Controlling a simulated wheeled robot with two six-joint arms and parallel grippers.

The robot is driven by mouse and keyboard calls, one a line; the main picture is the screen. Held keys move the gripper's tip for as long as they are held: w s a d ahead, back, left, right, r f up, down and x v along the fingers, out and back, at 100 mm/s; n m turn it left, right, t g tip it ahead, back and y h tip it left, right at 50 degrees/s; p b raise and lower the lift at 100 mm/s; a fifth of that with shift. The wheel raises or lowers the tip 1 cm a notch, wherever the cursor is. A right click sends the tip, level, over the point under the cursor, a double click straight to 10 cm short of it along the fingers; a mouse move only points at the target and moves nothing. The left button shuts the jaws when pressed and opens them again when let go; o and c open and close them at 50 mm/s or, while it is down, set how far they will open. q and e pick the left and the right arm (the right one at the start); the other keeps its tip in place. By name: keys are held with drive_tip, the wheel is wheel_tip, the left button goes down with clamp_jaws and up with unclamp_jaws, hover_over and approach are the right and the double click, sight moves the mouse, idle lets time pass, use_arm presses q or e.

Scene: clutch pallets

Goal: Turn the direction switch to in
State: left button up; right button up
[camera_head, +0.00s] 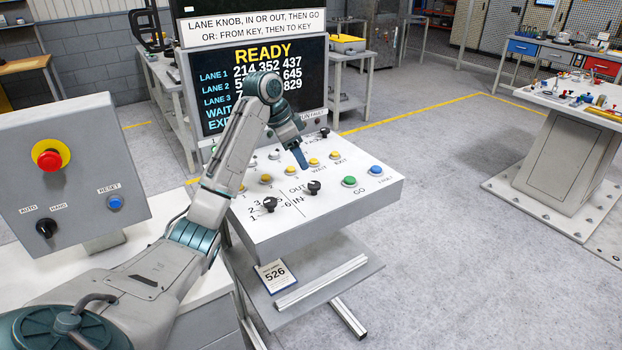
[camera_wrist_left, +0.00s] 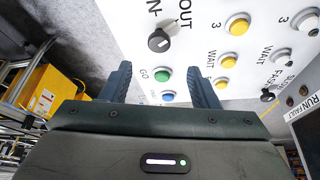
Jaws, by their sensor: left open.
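The direction switch (camera_head: 313,187) is a black knob on the sloped white panel, beside the printed words OUT and IN. It also shows in the wrist view as a black knob (camera_wrist_left: 158,41) with a pale mark, beyond my fingertips. Which word it points to I cannot tell. My left gripper (camera_head: 301,163) is above the panel, behind the switch and near the yellow buttons, pointing down. In the wrist view its two fingers (camera_wrist_left: 161,85) are apart with nothing held between them. My right gripper is in neither view.
A second black knob (camera_head: 270,204) with lane numbers sits left of the switch. A green GO button (camera_head: 349,181) and a blue button (camera_head: 375,170) lie to the right. A screen (camera_head: 262,85) reading READY stands behind the panel. A grey box (camera_head: 75,170) stands at the left.

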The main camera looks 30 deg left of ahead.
sight(313, 184)
use_arm(q)
drive_tip(key=p+x, duration=0.1)
drive_tip(key=x, duration=0.5)
drive_tip(key=shift+w+d+f, duration=0.1)
drive_tip(key=shift+d+f, duration=0.1)
drive_tip(key=shift+x, duration=1.05)
drive_tip(key=shift+f, duration=0.25)
drive_tip(key=shift+d+f, duration=0.1)
drive_tip(key=shift+f, duration=0.15)
drive_tip(key=shift+w, duration=0.1)
drive_tip(key=c, duration=1)
drive_tip(key=shift+o, duration=0.2)
drive_tip(key=shift+p, duration=0.35)
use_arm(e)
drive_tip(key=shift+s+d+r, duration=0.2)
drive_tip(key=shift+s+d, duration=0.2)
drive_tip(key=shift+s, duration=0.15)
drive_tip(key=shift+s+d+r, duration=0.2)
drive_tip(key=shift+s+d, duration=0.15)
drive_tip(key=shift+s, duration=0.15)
